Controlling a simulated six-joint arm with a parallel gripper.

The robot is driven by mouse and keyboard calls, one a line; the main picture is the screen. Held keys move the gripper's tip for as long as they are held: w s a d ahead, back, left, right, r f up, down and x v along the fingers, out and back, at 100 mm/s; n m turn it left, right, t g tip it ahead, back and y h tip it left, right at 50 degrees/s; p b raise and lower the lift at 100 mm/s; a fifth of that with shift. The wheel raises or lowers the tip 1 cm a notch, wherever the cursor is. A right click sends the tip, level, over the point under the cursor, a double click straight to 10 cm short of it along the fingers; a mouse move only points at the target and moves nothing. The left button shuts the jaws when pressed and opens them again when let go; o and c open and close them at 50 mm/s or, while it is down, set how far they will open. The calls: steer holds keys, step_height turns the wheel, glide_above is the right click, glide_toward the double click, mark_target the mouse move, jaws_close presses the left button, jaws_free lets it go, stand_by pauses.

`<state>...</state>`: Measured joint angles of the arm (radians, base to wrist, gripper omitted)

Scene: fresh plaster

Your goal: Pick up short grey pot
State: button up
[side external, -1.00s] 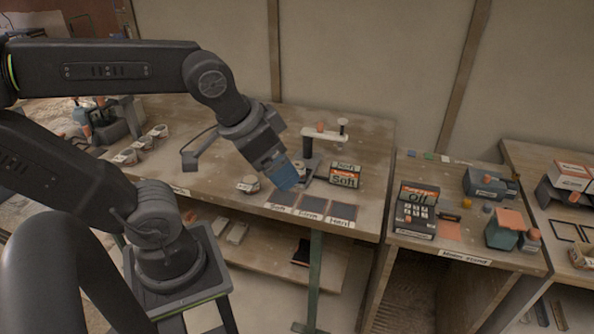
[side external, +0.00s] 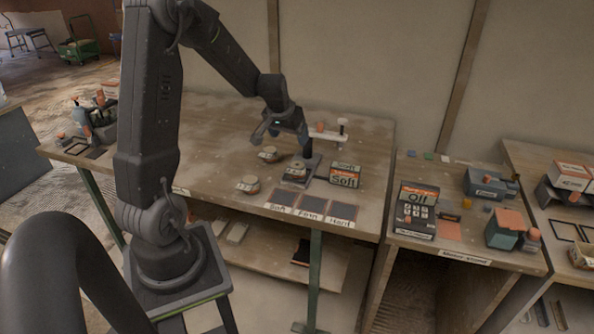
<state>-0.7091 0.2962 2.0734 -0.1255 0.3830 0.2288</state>
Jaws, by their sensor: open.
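Several small pots with pale bands and reddish-brown tops sit on the wooden bench. One pot (side external: 268,154) is just below my gripper, another (side external: 249,185) is nearer the front edge, and a third (side external: 296,171) is on or against the dark base of a stand. They look alike at this size, and I cannot tell which is the short grey pot. My gripper (side external: 281,137) is open and empty, fingers pointing down, above the back pot and the stand. It appears apart from the pots.
A stand (side external: 327,134) with a white top bar rises close right of my gripper. A box marked "Soft" (side external: 345,175) is beside it. Dark squares labelled Soft, Firm and Hard (side external: 311,206) lie at the front edge.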

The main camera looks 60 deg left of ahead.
glide_above(298, 164)
steer(key=s, duration=0.1)
step_height(298, 164, down, 8)
steer(key=shift+s+d, duration=0.15)
steer(key=shift+d+x, duration=0.15)
steer(key=shift+x, duration=1.2)
steer(key=shift+d+x, duration=0.15)
steer(key=shift+x, duration=1.2)
steer(key=shift+s+f, duration=0.1)
steer(key=shift+s, duration=0.05)
steer(key=c, duration=1.1)
